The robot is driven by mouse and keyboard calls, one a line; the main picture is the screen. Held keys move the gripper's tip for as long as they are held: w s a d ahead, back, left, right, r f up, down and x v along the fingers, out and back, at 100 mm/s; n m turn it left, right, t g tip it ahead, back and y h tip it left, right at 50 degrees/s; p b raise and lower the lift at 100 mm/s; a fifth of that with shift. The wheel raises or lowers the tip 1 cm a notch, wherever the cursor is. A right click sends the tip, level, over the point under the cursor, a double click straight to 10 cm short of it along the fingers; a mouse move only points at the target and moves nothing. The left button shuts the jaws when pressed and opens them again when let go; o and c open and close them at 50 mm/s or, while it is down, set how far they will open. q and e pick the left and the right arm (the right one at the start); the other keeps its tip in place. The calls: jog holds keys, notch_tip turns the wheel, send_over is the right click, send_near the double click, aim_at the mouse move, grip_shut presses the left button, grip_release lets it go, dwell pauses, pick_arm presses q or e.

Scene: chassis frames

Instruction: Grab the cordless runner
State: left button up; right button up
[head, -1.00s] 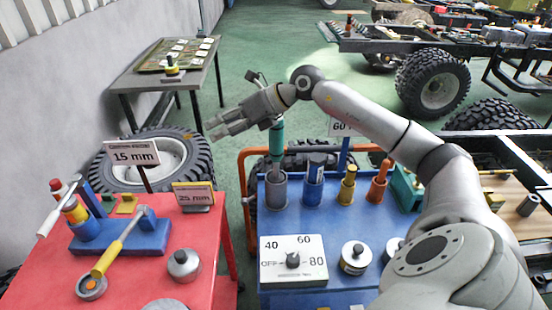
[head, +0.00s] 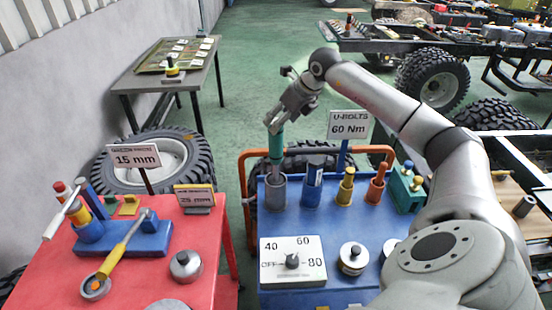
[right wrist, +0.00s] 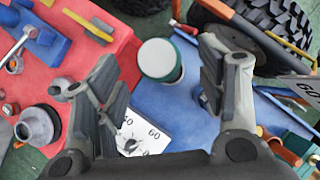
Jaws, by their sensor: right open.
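The cordless runner looks to be the teal tool (head: 276,148) standing upright in a grey cup (head: 275,190) at the back left of the blue cart. In the right wrist view its round white top with a green rim (right wrist: 160,59) shows between the fingers, with gaps on both sides. My right gripper (head: 274,121) is open, pointing down just above the tool's top; it also frames the tool in the right wrist view (right wrist: 158,62). Whether the fingers reach below the top is unclear. My left gripper is not in view.
The blue cart (head: 335,222) also holds several cups with tools, a dial board (head: 292,262), a "U-bolts 60 Nm" sign (head: 349,125) and an orange rail (head: 243,170). A red table (head: 215,240) with a torque wrench (head: 118,250) stands left. A tyre lies behind.

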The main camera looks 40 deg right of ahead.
jog(key=p+x, duration=0.1)
jog(key=x, duration=0.2)
jog(key=shift+w+a+f+p, duration=0.1)
jog(key=shift+w+a+p, duration=0.1)
jog(key=shift+p, duration=0.15)
jog(key=shift+w+d+f, duration=0.1)
jog(key=shift+w+f, duration=0.1)
jog(key=shift+f, duration=0.15)
jog(key=shift+c, duration=0.4)
jog(key=shift+s+r, duration=0.1)
jog(key=shift+c, duration=1.1)
grip_shut()
jog(key=shift+r, duration=0.1)
